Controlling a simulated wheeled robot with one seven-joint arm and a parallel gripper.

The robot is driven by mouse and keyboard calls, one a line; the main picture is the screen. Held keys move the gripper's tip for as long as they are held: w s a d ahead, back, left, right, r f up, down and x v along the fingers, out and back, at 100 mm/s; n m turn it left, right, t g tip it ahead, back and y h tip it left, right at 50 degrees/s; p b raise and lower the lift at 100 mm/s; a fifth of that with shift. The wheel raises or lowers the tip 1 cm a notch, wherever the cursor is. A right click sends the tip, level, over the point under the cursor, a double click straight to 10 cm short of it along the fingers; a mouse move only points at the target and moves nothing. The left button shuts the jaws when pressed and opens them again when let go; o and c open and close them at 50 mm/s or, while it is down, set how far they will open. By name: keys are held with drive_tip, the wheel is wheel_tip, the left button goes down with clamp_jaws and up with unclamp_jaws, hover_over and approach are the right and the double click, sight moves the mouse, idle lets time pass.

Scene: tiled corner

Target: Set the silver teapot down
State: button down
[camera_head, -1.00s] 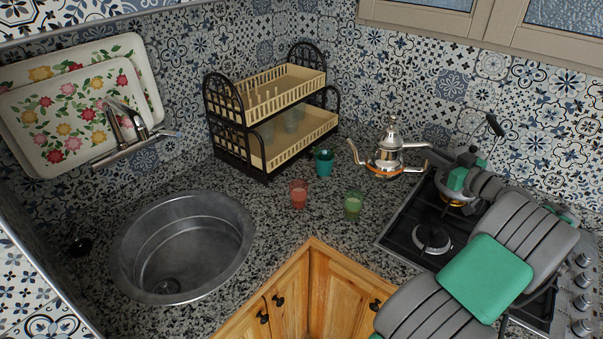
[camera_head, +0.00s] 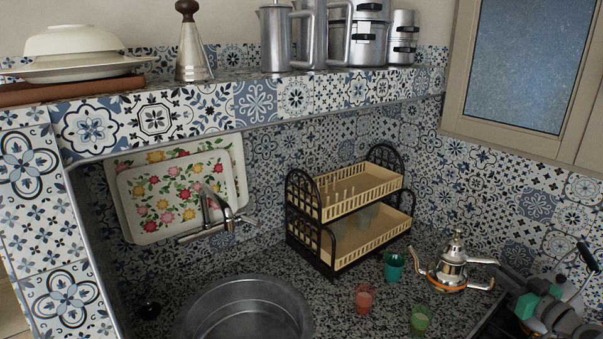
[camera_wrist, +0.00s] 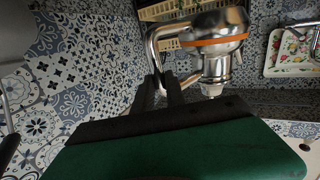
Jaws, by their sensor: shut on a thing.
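The silver teapot (camera_head: 453,268) has an orange band and stands out at the right in the head view, beside the dish rack. It looks upright, with its spout to the left. Its body also shows large in the wrist view (camera_wrist: 222,24). My gripper (camera_wrist: 163,84) is shut on the teapot's handle in the wrist view. In the head view my gripper (camera_head: 508,277) reaches in from the right, beside the pot. I cannot tell whether the pot's base touches the speckled counter (camera_head: 340,300).
A teal cup (camera_head: 393,267), a red glass (camera_head: 363,299) and a green glass (camera_head: 420,320) stand left of the teapot. A two-tier dish rack (camera_head: 330,250) is behind them. The round sink (camera_head: 245,290) is at lower left. The stove edge (camera_head: 490,322) is at lower right.

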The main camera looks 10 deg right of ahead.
sight(438, 252)
drive_tip(key=shift+n+y, duration=0.4)
drive_tip(key=shift+y, duration=0.3)
drive_tip(key=w+a, duration=0.2)
drive_tip(key=a, duration=0.1)
drive_tip(key=w+a, duration=0.3)
drive_tip(key=a, duration=0.1)
drive_tip(key=w+a, duration=0.3)
drive_tip(key=shift+a+r, duration=0.25)
drive_tip(key=shift+a, duration=0.15)
drive_tip(key=w+a+f+n+y+b, duration=0.1)
drive_tip(key=w+a, duration=0.3)
drive_tip(key=a, duration=0.9)
drive_tip(key=s+a+f+y, duration=0.1)
drive_tip(key=a+f, duration=0.1)
drive_tip(key=a, duration=1)
drive_tip(key=s+a+f+n+y+b, duration=0.1)
drive_tip(key=s+a+f, duration=0.1)
drive_tip(key=a, duration=0.9)
drive_tip(key=shift+s+a+f+g, duration=0.2)
drive_tip(key=shift+a+g, duration=0.15)
drive_tip(key=shift+g, duration=0.05)
